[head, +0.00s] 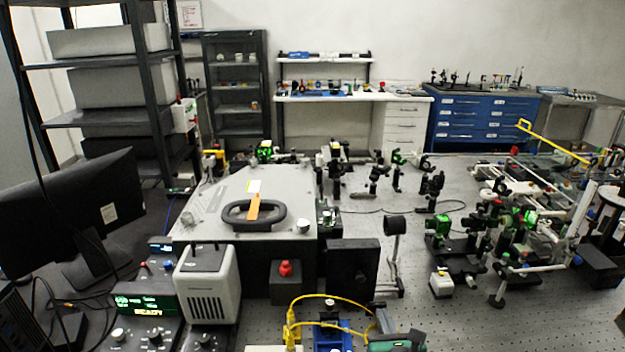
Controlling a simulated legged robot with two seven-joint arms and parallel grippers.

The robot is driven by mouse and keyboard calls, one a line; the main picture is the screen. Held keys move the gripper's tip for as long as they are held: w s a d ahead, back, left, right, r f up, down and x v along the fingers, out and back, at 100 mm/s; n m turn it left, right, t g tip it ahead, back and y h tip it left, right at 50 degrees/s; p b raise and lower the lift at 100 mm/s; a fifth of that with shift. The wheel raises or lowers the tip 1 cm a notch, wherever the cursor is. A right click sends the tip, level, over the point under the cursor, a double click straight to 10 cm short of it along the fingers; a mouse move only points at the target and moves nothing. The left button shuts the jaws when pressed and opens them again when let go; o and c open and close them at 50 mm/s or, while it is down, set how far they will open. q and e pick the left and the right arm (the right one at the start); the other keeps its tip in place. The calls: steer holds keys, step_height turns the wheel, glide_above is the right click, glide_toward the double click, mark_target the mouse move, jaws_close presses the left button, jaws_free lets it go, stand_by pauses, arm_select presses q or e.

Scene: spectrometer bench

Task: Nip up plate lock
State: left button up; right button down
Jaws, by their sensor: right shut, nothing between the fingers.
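I cannot pick out the plate lock with certainty. A small silver knob (303,226) sits at the front right corner of the large grey housing lid (215,195). A blue mount (330,337) with a dark top stands at the bottom edge, partly cut off, with yellow cables looped around it. A dark blocky shape (600,262) at the right edge may be part of my right arm; its fingertips are not clear. My right gripper is shut and holds nothing. My left gripper is not in view.
A black handle (253,215) with an orange tag stands on the lid. A red button box (285,280) and a black panel (352,268) stand in front. Optics on posts crowd the right side. The perforated bench top (440,325) has free room at the front right.

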steer(key=shift+w+r, duration=0.25)
steer(key=shift+r, duration=0.05)
steer(key=shift+w+f, duration=0.25)
steer(key=shift+w, duration=0.05)
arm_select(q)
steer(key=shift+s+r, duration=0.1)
arm_select(e)
steer(key=shift+s, duration=0.1)
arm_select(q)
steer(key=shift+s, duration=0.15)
arm_select(e)
steer(key=shift+s+f, duration=0.2)
steer(key=shift+f, duration=0.2)
